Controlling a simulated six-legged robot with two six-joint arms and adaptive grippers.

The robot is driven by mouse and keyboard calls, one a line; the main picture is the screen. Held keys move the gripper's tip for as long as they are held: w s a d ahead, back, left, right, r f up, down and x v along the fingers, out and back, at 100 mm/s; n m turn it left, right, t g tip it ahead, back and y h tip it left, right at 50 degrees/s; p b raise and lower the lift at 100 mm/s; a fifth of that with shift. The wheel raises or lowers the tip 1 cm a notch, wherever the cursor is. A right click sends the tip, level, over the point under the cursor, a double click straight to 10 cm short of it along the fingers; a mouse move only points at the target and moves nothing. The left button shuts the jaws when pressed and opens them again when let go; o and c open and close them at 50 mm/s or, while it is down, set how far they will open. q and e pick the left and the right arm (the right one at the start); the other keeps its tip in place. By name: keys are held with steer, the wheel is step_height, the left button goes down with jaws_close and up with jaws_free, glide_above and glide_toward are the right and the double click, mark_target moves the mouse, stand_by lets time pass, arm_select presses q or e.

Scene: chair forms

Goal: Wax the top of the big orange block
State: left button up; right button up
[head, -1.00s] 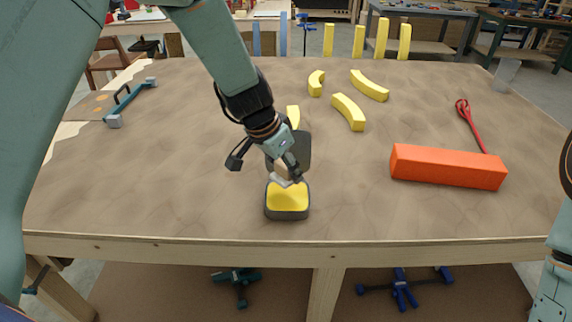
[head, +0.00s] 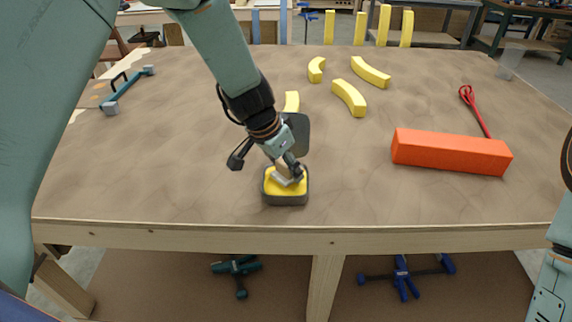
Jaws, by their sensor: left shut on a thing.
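The big orange block (head: 450,152) lies lengthwise on the right part of the workbench, its top bare and clear. An open dark tin (head: 286,200) of yellow wax (head: 271,187) sits near the bench's front edge, its dark lid (head: 300,130) standing up behind it. My left gripper (head: 289,174) is over the tin, shut on a small tan and pale grey pad (head: 284,177). The pad is down at the wax and seems to touch it; the fingers partly hide it. Part of my right arm shows at the right edge, but its gripper is out of view.
A red tool (head: 474,110) lies just behind the orange block. Curved yellow pieces (head: 350,97) lie behind the tin, and yellow strips (head: 384,25) stand at the far edge. A teal clamp (head: 128,90) lies far left. The bench between tin and block is clear.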

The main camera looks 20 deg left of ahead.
arm_select(q)
steer(key=shift+a, duration=0.2)
steer(key=shift+d+f, duration=0.2)
steer(key=shift+a+f+b, duration=0.1)
steer(key=shift+a+b, duration=0.05)
steer(key=shift+b, duration=0.2)
steer(key=shift+f, duration=0.15)
steer(key=shift+f+b, duration=0.1)
steer(key=shift+b, duration=0.2)
steer(key=shift+s+f+b, duration=0.15)
steer(key=shift+s+b, duration=0.05)
steer(key=shift+b, duration=0.1)
stand_by(1.8)
